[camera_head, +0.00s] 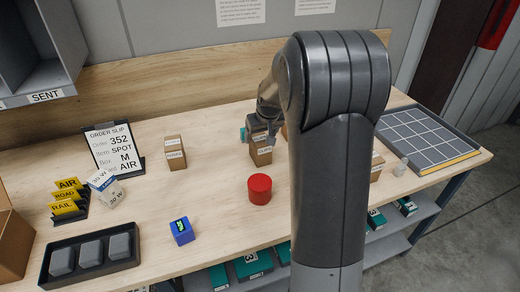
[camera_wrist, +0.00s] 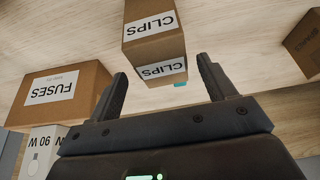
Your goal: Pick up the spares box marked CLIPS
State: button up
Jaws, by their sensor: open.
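The brown cardboard box marked CLIPS (camera_head: 262,155) stands upright on the wooden bench, behind the red cylinder. In the wrist view the CLIPS box (camera_wrist: 153,48) has white labels on two faces and lies ahead of my gripper (camera_wrist: 162,70). My gripper's two dark fingers are apart, one on each side of the box's near end, with a visible gap on both sides. In the head view my gripper (camera_head: 262,128) is at the top of the box, and my arm hides part of the bench to the right.
A red cylinder (camera_head: 259,189), blue cube (camera_head: 181,231) and order slip (camera_head: 113,150) stand on the bench (camera_head: 215,205).

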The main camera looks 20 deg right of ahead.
jog(key=f, duration=0.4)
jog(key=shift+w+a, duration=0.15)
jog(key=shift+w, duration=0.15)
jog(key=shift+w+f, duration=0.2)
jog(key=shift+f, duration=0.2)
jog(key=shift+c, duration=0.4)
jog(key=c, duration=1.1)
